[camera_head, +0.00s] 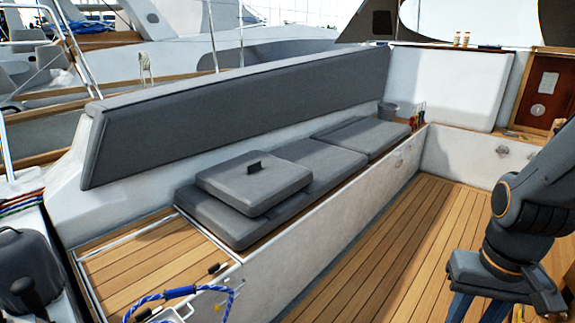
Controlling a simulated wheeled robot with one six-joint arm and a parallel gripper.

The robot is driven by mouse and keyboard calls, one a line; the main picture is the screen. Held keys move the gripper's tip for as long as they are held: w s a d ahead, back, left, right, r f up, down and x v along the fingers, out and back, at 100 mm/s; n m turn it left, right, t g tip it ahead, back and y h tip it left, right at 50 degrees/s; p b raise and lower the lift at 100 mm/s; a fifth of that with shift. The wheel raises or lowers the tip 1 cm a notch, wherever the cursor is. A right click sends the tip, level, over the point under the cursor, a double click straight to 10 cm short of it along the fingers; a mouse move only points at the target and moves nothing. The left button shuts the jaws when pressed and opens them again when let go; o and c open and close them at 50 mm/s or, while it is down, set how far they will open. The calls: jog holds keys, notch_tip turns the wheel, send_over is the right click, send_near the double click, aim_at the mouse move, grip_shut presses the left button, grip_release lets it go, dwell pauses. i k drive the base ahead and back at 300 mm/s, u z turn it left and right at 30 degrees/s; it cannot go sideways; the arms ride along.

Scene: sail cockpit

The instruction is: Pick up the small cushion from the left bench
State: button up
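A small grey square cushion (240,186) lies on top of the long grey seat cushions at the near end of the left bench. It has a dark tab or handle (254,167) standing up on its top. The bench (330,222) has a white side wall and runs away from me along the left. My gripper (495,310) is at the lower right, well apart from the cushion, over the wooden floor. Two blue finger parts point down and are cut off by the bottom edge, so their tips are hidden.
A long grey backrest (240,110) stands behind the bench. A blue rope (180,293) and metal fittings are at the near left. The teak floor (400,245) between bench and arm is clear.

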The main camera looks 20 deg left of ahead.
aim_at(253, 182)
jog(key=u, duration=0.3)
jog(key=i, duration=1.5)
jog(key=u, duration=0.9)
jog(key=i, duration=0.7)
jog(key=u, duration=0.35)
